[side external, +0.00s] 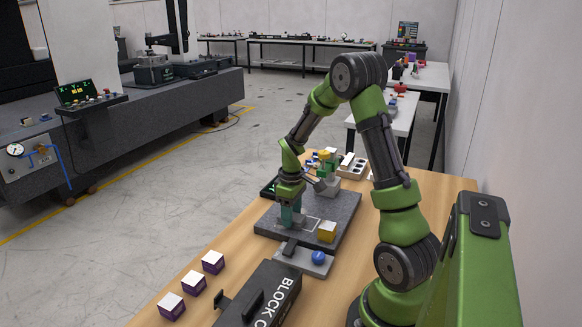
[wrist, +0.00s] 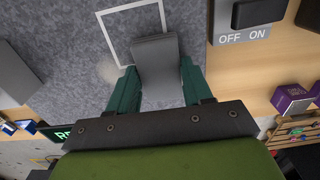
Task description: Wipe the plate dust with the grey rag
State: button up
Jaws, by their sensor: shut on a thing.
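The grey granite plate (side external: 345,212) lies on the wooden table, with a thin white square outline (wrist: 103,30) on it. My gripper (side external: 290,222) is low over the plate, pointing down. In the wrist view my gripper's teal fingers (wrist: 160,88) are shut on the grey rag (wrist: 158,58), a folded grey piece between them that reaches over the edge of the outline. A faint pale smudge, possibly the dust (wrist: 107,72), shows beside the left finger. Whether the rag touches the plate is hard to tell. In the side view the rag is mostly hidden by the fingers.
A yellow block (side external: 327,232) stands on the plate's near right corner. Three purple-and-white cubes (side external: 193,283) and a black box (side external: 262,297) stand nearer. Several small items crowd the plate's far end.

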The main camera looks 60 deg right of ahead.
jog(key=shift+s, duration=0.5)
jog(key=shift+s+r, duration=0.1)
jog(key=shift+r, duration=3.95)
